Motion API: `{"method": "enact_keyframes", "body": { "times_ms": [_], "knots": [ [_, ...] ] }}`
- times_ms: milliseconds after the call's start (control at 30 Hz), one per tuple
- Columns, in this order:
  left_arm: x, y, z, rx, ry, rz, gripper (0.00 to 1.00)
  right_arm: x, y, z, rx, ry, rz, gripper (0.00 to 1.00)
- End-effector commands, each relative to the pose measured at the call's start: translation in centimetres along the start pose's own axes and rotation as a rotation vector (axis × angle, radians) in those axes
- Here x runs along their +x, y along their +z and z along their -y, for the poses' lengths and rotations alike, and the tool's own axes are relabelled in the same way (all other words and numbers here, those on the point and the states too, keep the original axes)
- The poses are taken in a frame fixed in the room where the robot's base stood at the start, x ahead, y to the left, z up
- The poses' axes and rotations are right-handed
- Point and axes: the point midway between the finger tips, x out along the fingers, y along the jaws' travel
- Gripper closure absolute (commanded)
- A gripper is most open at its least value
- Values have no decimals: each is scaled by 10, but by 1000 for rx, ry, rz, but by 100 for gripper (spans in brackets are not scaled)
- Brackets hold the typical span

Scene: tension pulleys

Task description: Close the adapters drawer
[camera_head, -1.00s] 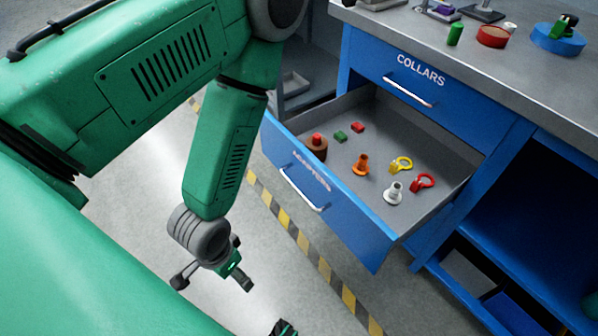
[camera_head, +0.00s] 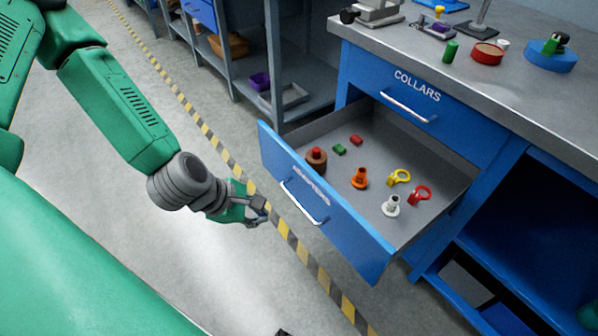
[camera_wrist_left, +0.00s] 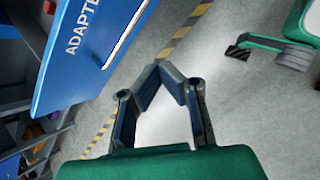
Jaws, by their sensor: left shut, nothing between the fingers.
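The adapters drawer (camera_head: 345,232) is pulled well out of the blue bench, its labelled front and silver handle (camera_head: 303,203) facing my left arm. Its front also shows in the left wrist view (camera_wrist_left: 85,50), at the upper left. My left gripper (camera_head: 262,210) is shut and empty, in front of the drawer and left of the handle, apart from it.
The open drawer holds an orange adapter (camera_head: 360,179), a white one (camera_head: 391,206), yellow and red rings and small blocks. The collars drawer (camera_head: 425,100) above is closed. Shelving (camera_head: 275,60) stands behind. The floor before the drawer is clear, with a striped line (camera_head: 300,250).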

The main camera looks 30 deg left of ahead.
Motion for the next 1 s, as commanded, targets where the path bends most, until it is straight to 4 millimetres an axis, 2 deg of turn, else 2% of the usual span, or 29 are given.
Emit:
{"method": "enact_keyframes", "body": {
  "times_ms": [33,100,200,300,433,567,900,1000],
  "knots": [
    [-9,5,-17,-149,43,33,100,-3,0,0,0,0,0,21],
    [-18,10,-35,-330,86,76,100,-5,0,0,0,0,0,21],
    [-28,12,-54,-524,126,126,100,-6,0,0,0,0,0,21],
    [-34,13,-65,-636,148,158,100,-7,0,0,0,0,0,21],
    [-32,13,-70,-684,155,171,100,-5,0,0,0,0,0,21],
    [-14,13,-71,-680,153,168,100,4,0,0,0,0,0,21],
    [56,20,-84,-677,153,168,100,31,2,0,0,0,0,21],
    [69,28,-92,-676,154,172,100,34,2,0,0,0,0,21]
  ]
}}
